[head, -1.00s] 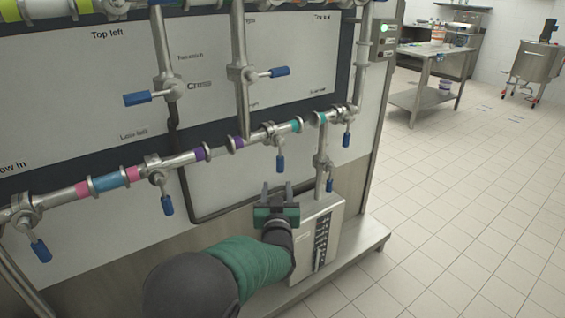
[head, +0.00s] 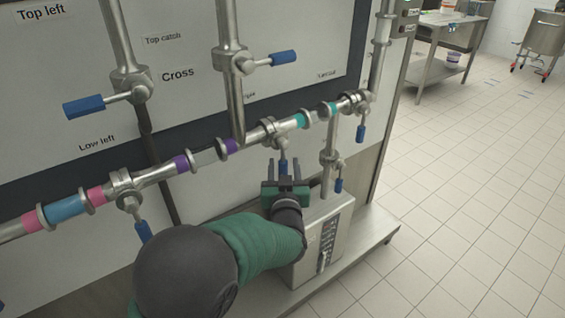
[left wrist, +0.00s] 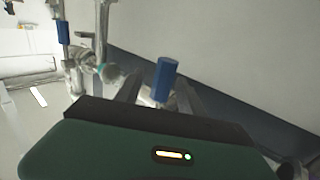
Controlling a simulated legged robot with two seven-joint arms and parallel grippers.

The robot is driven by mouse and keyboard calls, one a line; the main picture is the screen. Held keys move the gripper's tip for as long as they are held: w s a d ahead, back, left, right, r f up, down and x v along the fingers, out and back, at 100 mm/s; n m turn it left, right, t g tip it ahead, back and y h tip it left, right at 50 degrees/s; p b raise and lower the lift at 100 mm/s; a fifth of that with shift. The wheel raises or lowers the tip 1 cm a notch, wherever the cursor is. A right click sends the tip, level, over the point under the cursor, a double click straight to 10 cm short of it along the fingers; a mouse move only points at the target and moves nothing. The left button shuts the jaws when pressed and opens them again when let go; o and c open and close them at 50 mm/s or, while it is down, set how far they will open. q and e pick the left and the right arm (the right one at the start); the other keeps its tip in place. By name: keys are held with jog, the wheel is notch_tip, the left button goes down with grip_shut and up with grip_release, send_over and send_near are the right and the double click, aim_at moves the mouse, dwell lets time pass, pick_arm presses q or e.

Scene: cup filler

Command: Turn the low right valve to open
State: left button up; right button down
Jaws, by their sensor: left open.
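A valve (head: 276,131) on the lower slanted pipe has a blue handle (head: 283,166) hanging straight down. My left gripper (head: 284,171) is open, its fingers pointing up toward this handle. In the left wrist view the blue handle (left wrist: 164,78) shows between the two fingers; whether they touch it, I cannot tell. To its right, two more blue handles hang down: one at the pipe's right end (head: 361,133) and one on the short vertical pipe (head: 339,185). The label naming the low right valve is not readable. My right gripper is not in view.
A grey box (head: 318,245) stands on a metal ledge (head: 372,232) below my gripper. Two upper valves have blue handles, pointing left (head: 84,106) and right (head: 284,58). Another low valve handle (head: 143,231) hangs near my left arm.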

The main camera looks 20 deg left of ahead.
pick_arm(q)
jog(key=shift+d, duration=0.1)
jog(key=shift+c, duration=1.4)
jog(key=shift+a, duration=0.25)
grip_shut()
